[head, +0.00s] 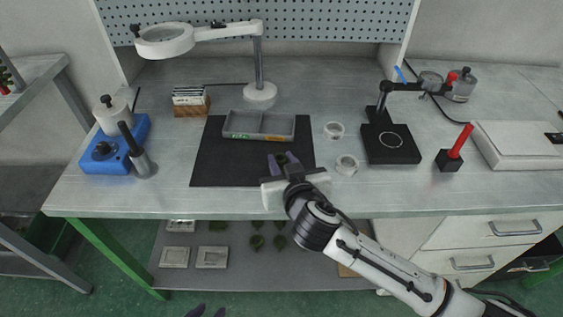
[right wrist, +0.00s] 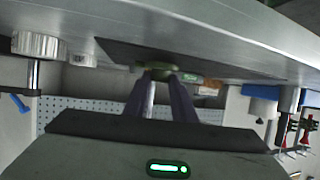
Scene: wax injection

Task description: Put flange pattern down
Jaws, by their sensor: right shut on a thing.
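The flange pattern is a green, rounded piece (right wrist: 165,70) at the fingertips of my right gripper in the right wrist view. My right gripper (head: 283,160) is shut on it, with purple fingers reaching over the front right of the dark mat (head: 215,165). In the head view the pattern is mostly hidden by the fingers. I cannot tell whether the pattern touches the mat. Two dark tips at the bottom edge of the head view look like my left gripper (head: 207,311), low in front of the bench; its opening is unclear.
A grey divided tray (head: 259,137) lies on the mat behind the gripper. A black stand (head: 391,143), a blue device (head: 115,145) and a magnifier lamp (head: 260,91) are on the bench. The mat's left part is clear.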

